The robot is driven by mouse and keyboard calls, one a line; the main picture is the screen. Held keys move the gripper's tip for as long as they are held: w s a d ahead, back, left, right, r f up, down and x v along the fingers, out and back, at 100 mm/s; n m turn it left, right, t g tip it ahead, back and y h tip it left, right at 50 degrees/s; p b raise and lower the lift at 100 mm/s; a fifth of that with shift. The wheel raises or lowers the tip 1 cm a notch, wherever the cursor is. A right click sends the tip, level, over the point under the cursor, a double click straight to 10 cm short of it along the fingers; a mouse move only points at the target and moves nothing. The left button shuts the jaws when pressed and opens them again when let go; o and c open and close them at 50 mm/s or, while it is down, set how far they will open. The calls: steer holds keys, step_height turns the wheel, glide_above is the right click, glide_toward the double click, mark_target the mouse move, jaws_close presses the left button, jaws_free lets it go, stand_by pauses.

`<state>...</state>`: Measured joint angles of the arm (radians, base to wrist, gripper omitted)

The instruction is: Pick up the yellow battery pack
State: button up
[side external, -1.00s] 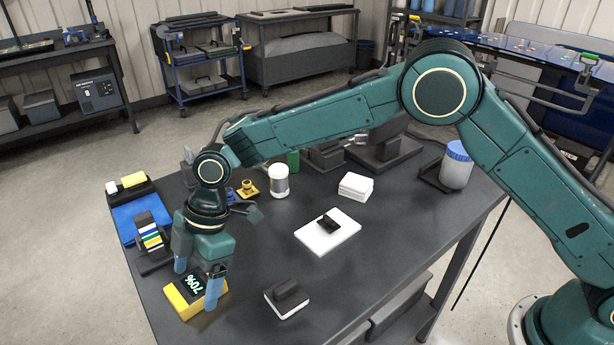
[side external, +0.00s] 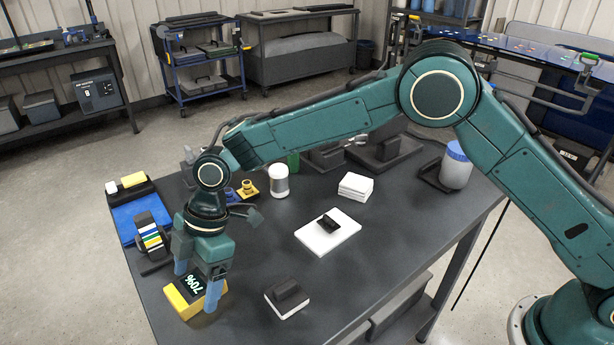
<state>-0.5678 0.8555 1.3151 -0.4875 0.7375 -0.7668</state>
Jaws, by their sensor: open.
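The yellow battery pack (side external: 188,308) lies near the front left of the dark table. It has a yellow body and a dark top with a light "70%" marking. My gripper (side external: 197,286) points down over it with its two blue fingers spread apart. One finger is at the pack's far left side and the other is at its right side. The fingers look level with the pack. I cannot tell whether either finger touches it.
A striped holder (side external: 151,241) and a blue tray (side external: 137,218) stand behind the pack to the left. A white-based block (side external: 287,298) lies to the right. A white board (side external: 328,232) lies mid-table. The table's front left edge is close to the pack.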

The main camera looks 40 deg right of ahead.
mark_target(197, 282)
steer(key=shift+f, duration=0.1)
stand_by(0.3)
steer(key=c, duration=1.3)
steer(key=shift+r, duration=5.3)
